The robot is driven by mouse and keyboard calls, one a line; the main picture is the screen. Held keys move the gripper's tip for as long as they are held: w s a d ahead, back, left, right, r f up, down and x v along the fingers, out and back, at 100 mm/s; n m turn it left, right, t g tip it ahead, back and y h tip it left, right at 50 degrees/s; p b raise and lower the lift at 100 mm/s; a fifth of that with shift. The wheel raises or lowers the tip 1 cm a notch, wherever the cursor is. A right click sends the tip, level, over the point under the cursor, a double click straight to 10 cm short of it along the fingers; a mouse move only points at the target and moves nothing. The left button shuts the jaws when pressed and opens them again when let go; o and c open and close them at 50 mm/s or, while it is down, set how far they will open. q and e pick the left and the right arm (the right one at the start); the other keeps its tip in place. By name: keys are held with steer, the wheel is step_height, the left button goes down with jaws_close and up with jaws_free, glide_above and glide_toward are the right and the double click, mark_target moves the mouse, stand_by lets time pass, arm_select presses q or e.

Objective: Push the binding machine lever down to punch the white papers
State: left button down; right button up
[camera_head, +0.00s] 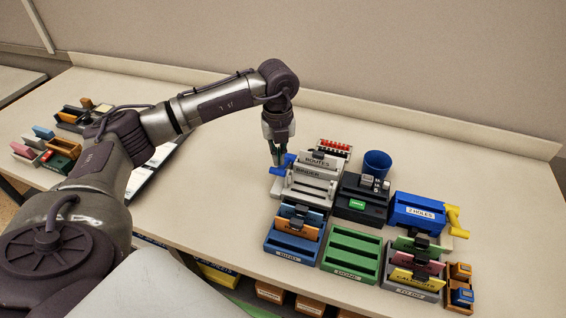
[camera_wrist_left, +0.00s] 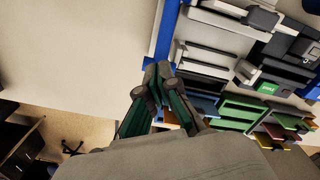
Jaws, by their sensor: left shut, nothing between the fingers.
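The binding machine (camera_head: 305,186), light grey and labelled BINDER, stands on the desk near the middle of the head view. Its blue lever (camera_head: 277,171) is on its left side. In the left wrist view the grey machine body (camera_wrist_left: 203,58) and the long blue lever (camera_wrist_left: 166,32) show just beyond the fingers. My left gripper (camera_head: 278,162) points down at the lever, its fingers shut and empty. The tips overlap the lever in the picture; I cannot tell whether they touch. White papers cannot be told apart from the pale machine. My right gripper is not in view.
A blue puncher (camera_head: 418,212) labelled 2 HOLES with a yellow handle, a blue cup (camera_head: 376,164), a black device (camera_head: 360,200) and a green tray (camera_head: 350,256) crowd the right side. More organizers (camera_head: 62,163) stand at the far left.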

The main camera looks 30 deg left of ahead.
mark_target(278, 168)
arm_select(q)
steer(key=shift+f+b, duration=2.35)
steer(key=shift+f, duration=1)
steer(key=shift+r, duration=0.15)
steer(key=shift+r+p, duration=3.75)
steer(key=shift+r, duration=1.7)
